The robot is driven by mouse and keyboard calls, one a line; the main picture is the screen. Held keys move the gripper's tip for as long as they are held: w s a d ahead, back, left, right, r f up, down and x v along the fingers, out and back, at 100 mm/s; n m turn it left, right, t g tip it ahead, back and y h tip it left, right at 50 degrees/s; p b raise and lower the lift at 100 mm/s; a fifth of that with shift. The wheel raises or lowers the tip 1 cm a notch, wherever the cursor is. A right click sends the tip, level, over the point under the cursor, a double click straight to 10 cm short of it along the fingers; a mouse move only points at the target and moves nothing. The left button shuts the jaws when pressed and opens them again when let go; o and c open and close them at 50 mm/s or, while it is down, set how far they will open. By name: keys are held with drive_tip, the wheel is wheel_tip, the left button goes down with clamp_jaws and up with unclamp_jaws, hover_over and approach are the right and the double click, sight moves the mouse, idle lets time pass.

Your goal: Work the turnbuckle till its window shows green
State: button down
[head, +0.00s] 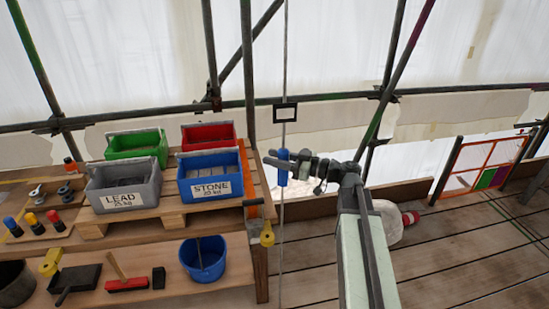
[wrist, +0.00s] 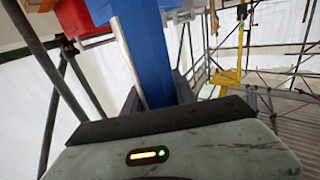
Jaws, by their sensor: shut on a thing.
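The blue turnbuckle (head: 283,179) sits on a thin upright cable (head: 284,60) in the middle of the head view. My gripper (head: 283,165) reaches it from the right and is shut on it, with its fingers across the blue body. In the wrist view the blue body (wrist: 147,50) fills the upper middle, close to the camera, with a pale rod along its left side. A small black square frame (head: 286,112) stands on the cable above my gripper. Its inside looks pale grey, and no green shows there. Whether it is the turnbuckle's window I cannot tell.
To the left, a wooden bench holds green (head: 136,144), red (head: 208,135), grey LEAD (head: 123,190) and blue STONE (head: 210,178) bins. A blue bucket (head: 203,260) and tools lie on the lower shelf. Scaffold poles stand behind. Plank floor (head: 450,245) is open at the right.

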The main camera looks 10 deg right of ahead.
drive_tip(key=shift+s+a+n+g+y, duration=0.1)
drive_tip(key=shift+s+n+g+y, duration=0.3)
drive_tip(key=shift+n+g, duration=1.15)
drive_tip(key=shift+s+a+n+g+y, duration=0.15)
drive_tip(key=shift+n+g+y, duration=0.65)
drive_tip(key=shift+g, duration=1.4)
drive_tip(key=shift+s+d+n+g+y, duration=0.1)
drive_tip(key=shift+s+n+g+y, duration=0.25)
drive_tip(key=shift+n+g, duration=1.3)
drive_tip(key=shift+a+g, duration=0.1)
drive_tip(key=shift+g, duration=0.4)
drive_tip(key=c, duration=1)
unclamp_jaws()
